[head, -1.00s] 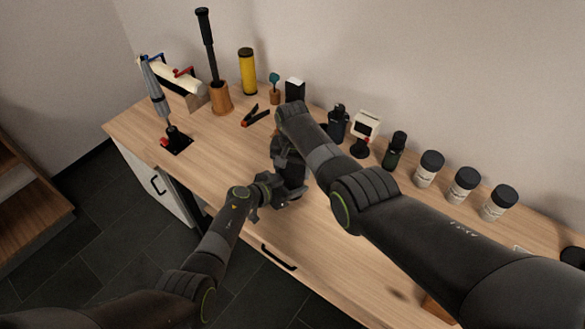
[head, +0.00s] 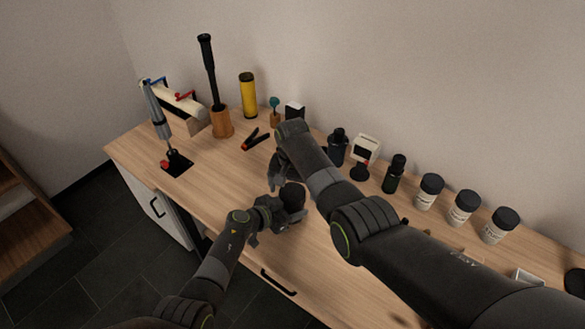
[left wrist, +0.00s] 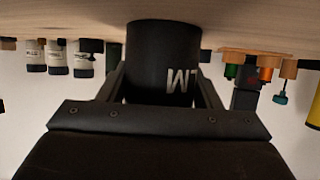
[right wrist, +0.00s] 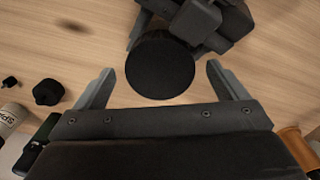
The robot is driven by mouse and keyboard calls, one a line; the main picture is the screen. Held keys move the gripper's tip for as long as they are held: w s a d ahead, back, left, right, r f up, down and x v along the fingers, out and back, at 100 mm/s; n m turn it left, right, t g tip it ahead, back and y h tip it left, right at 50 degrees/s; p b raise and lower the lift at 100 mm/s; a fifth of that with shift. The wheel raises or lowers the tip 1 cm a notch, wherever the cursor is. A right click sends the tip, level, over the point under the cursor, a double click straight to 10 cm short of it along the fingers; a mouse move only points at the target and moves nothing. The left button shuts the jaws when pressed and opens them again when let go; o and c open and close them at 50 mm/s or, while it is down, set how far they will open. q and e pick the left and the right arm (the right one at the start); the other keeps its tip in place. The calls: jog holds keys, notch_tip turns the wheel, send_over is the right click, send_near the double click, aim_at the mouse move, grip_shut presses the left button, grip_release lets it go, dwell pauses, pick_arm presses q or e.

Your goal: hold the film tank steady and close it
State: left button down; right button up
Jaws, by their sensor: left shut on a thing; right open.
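The film tank, a black cylinder with pale lettering, stands on the table near its front edge in the head view (head: 292,192). In the left wrist view its lettered side (left wrist: 160,50) sits between my left fingers. My left gripper (head: 284,212) is shut on it from the front. My right gripper (head: 277,178) is open and empty, pointing down close by the tank. In the right wrist view the tank's round, flat black top (right wrist: 160,65) shows beyond and between the open fingertips. I cannot tell whether that top is a separate lid.
Behind stand a yellow cylinder (head: 248,95), a wooden holder (head: 222,122), dark bottles (head: 394,174) and several white jars with black lids (head: 428,192). The table left of the tank (head: 225,175) is clear.

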notch_tip(320, 180, up, 10)
dwell(0.4)
jog(key=shift+f, duration=0.1)
pick_arm(q)
jog(key=shift+c, duration=1.8)
grip_release()
jog(key=p+v, duration=0.3)
jog(key=v, duration=0.3)
jog(key=shift+w+r, duration=0.1)
jog(key=shift+r, duration=0.05)
jog(key=p+v, duration=0.1)
jog(key=v, duration=1)
jog(key=shift+a+p, duration=0.25)
jog(key=shift+p, duration=0.15)
pick_arm(e)
jog(key=shift+r, duration=2.35)
